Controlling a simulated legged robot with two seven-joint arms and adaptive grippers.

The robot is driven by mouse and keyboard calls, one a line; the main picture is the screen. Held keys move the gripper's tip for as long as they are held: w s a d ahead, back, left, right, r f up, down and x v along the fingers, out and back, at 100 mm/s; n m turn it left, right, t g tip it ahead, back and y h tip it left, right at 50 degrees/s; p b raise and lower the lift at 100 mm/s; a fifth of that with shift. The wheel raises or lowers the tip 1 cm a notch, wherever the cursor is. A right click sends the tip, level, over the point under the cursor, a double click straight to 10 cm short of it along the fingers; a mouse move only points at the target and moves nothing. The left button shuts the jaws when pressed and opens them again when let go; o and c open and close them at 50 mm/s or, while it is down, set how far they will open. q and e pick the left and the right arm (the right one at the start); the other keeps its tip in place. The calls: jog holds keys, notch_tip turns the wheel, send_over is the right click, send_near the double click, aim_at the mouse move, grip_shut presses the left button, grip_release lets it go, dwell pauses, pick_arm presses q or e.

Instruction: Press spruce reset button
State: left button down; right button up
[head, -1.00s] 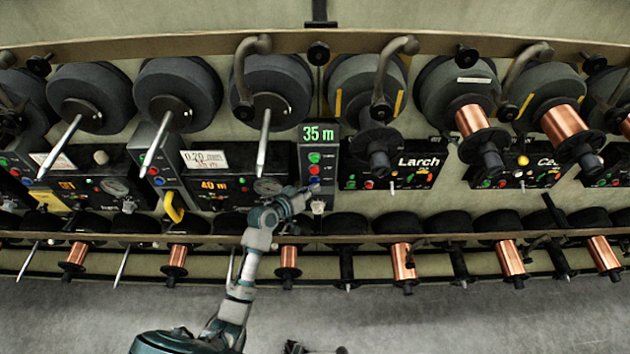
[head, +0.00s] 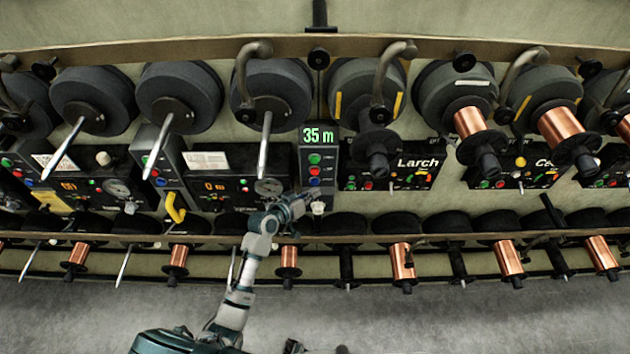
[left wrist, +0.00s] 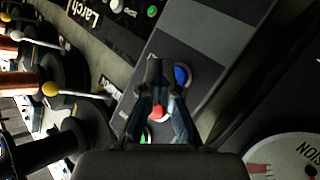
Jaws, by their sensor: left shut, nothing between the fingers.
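No label reading Spruce can be made out. A narrow grey panel (head: 315,150) with a green 35 m display carries a green button (head: 314,159), a red button (head: 314,170) and a blue button (head: 314,181). My left gripper (head: 304,200) is shut and empty, just below and left of these buttons. In the left wrist view its fingers (left wrist: 155,75) reach over the panel face, beside the blue button (left wrist: 181,75). The red button (left wrist: 157,112) shows between the fingers, and the green button (left wrist: 145,136) is partly hidden. I cannot tell whether the fingertips touch the panel.
Left of the gripper is a black panel with an orange 0 display (head: 213,186) and a gauge (head: 268,187). The Larch panel (head: 390,174) is to the right. Spools and rods jut out above and below. A yellow hook (head: 175,207) sticks out at the left.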

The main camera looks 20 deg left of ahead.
pick_arm(q)
jog(key=s+p, duration=0.1)
jog(key=s, duration=0.1)
jog(key=s+d+p, duration=0.1)
jog(key=s+p, duration=0.1)
jog(key=s, duration=0.1)
jog(key=shift+s+d, duration=0.35)
dwell(0.7)
jog(key=s+a+f+g+y, duration=0.15)
jog(key=s+f, duration=0.35)
jog(key=f, duration=0.6)
jog(key=s+a+f+g+y, duration=0.15)
jog(key=s+f, duration=0.25)
jog(key=f, duration=0.6)
jog(key=s+a+f+g+y, duration=0.1)
jog(key=s+f+g, duration=0.3)
jog(key=f, duration=0.7)
jog(key=s+a+f+g+y, duration=0.1)
jog(key=s+f, duration=0.5)
jog(key=s, duration=0.6)
jog(key=s+a+f+m+g, duration=0.1)
jog(key=s+f, duration=0.5)
jog(key=s, duration=0.6)
jog(key=s+a+f+m+g+y, duration=0.1)
jog(key=s+f, duration=0.5)
jog(key=s, duration=0.6)
jog(key=shift+s+a+f+g+y, duration=0.25)
jog(key=shift+s+a+g+y, duration=0.1)
jog(key=shift+a+g, duration=0.55)
